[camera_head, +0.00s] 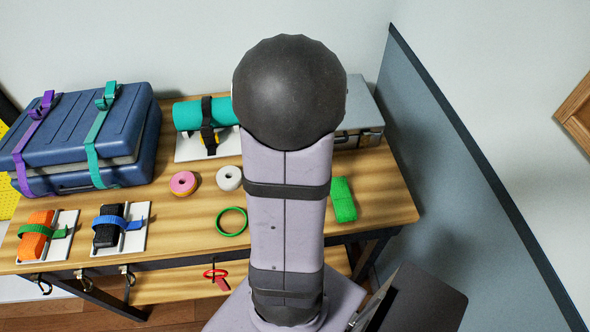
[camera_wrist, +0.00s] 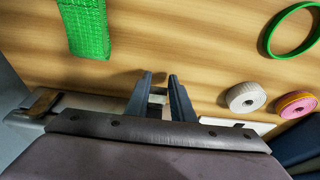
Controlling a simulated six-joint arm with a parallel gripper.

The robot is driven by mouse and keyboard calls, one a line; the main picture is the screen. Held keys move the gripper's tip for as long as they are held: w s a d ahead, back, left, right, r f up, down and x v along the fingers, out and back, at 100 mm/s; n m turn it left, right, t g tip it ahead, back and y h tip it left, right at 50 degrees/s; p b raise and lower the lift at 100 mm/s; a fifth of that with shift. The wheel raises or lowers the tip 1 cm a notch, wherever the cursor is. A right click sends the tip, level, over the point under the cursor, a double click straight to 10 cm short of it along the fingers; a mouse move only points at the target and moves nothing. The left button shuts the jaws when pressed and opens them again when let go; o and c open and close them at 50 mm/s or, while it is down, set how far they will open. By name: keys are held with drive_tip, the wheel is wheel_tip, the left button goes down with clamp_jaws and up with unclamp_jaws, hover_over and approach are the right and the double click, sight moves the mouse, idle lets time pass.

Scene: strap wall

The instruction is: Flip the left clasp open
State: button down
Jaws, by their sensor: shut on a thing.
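The grey case (camera_head: 360,112) stands at the back right of the table, partly hidden behind my arm. Its right clasp (camera_head: 372,138) shows on the front face, and in the wrist view the same clasp (camera_wrist: 42,103) is at the left. My gripper (camera_wrist: 160,76) shows only in the wrist view, at the front of the case. Its fingers are shut on the left clasp (camera_wrist: 157,98), of which only a small grey piece shows between them. How far the clasp is turned cannot be told.
The green mesh block (camera_head: 342,200), white tape roll (camera_head: 229,178), pink roll (camera_head: 184,183) and green ring (camera_head: 231,221) lie in front. A teal roll (camera_head: 200,114) is strapped left of my arm. A blue suitcase (camera_head: 100,125) stands far left. A partition (camera_head: 450,190) bounds the right.

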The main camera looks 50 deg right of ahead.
drive_tip(key=shift+s+a+f, duration=0.25)
drive_tip(key=shift+a+f, duration=0.15)
drive_tip(key=c, duration=1.8)
unclamp_jaws()
drive_tip(key=shift+o, duration=1.4)
drive_tip(key=shift+d, duration=0.15)
drive_tip(key=shift+w+r, duration=0.1)
drive_tip(key=shift+r, duration=0.15)
drive_tip(key=shift+r, duration=0.6)
drive_tip(key=shift+v, duration=2.95)
